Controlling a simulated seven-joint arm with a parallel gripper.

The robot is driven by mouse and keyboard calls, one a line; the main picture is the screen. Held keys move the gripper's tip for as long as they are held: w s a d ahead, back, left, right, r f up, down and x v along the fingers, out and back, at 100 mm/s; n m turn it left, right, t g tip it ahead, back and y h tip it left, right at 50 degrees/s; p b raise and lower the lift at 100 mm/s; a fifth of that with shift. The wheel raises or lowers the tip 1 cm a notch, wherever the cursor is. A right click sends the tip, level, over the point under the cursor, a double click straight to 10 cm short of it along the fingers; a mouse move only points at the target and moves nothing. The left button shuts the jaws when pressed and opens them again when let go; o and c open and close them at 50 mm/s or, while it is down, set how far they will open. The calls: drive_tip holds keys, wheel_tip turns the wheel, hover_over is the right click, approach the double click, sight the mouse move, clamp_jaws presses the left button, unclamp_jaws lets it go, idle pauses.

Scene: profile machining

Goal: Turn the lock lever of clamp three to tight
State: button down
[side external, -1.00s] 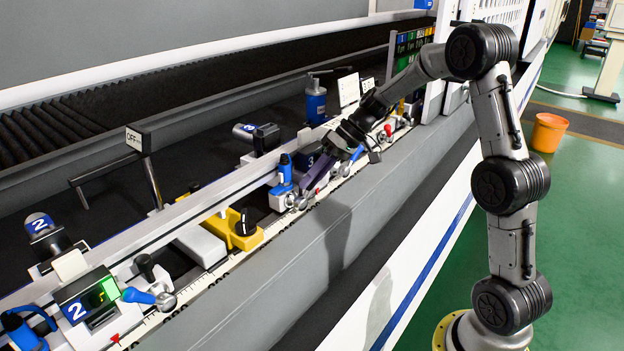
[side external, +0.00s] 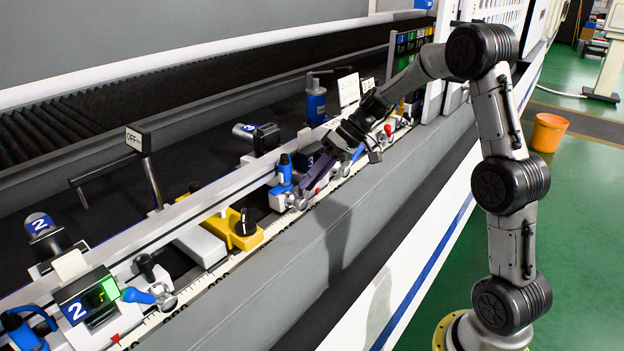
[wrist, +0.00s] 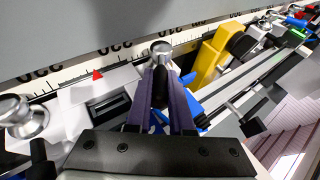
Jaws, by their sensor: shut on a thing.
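Clamp three (side external: 311,160) is a dark block with a white 3, near the middle of the side external view, partly hidden by my wrist. My gripper (side external: 306,190) points down and left in front of it. In the wrist view my purple fingers (wrist: 160,80) are closed on either side of the dark lock lever (wrist: 159,92), gripping it. The lever's round silver end (wrist: 162,48) shows just beyond the fingertips. Blue parts show beside and between the fingers. Most of the lever is hidden by the fingers, and its exact angle is hard to tell.
A yellow block with a black knob (side external: 241,228) sits left of the gripper, and shows in the wrist view (wrist: 211,58). Clamp two (side external: 88,303), with its blue lever, is at the lower left. A ruler with a red pointer (wrist: 97,74) runs along the rail. Another silver knob (wrist: 22,115) is close at left.

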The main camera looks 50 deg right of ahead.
sight(294, 201)
drive_tip(key=shift+r, duration=0.15)
drive_tip(key=a+h, duration=0.1)
drive_tip(key=h, duration=0.1)
drive_tip(key=a+r+h, duration=0.1)
drive_tip(key=shift+a+n+h, duration=0.1)
drive_tip(key=shift+n+h, duration=0.3)
drive_tip(key=h, duration=0.1)
drive_tip(key=a+h, duration=0.1)
drive_tip(key=shift+w+a+r+n+h, duration=0.1)
drive_tip(key=shift+a+n+h, duration=0.15)
drive_tip(key=shift+n+h, duration=0.05)
drive_tip(key=a+h, duration=0.1)
drive_tip(key=h, duration=0.1)
drive_tip(key=shift+a+n+h, duration=0.3)
drive_tip(key=a+h, duration=0.1)
drive_tip(key=h, duration=0.1)
drive_tip(key=a+f+n+h, duration=0.1)
drive_tip(key=h, duration=0.1)
drive_tip(key=shift+a+f, duration=0.1)
drive_tip(key=shift+f, duration=0.1)
drive_tip(key=h, duration=0.1)
drive_tip(key=a+f+h, duration=0.1)
drive_tip(key=shift+n+h, duration=0.3)
drive_tip(key=shift+h, duration=0.1)
drive_tip(key=shift+a+f+h, duration=0.1)
drive_tip(key=shift+f+h, duration=0.15)
drive_tip(key=shift+h, duration=0.35)
drive_tip(key=shift+f, duration=0.1)
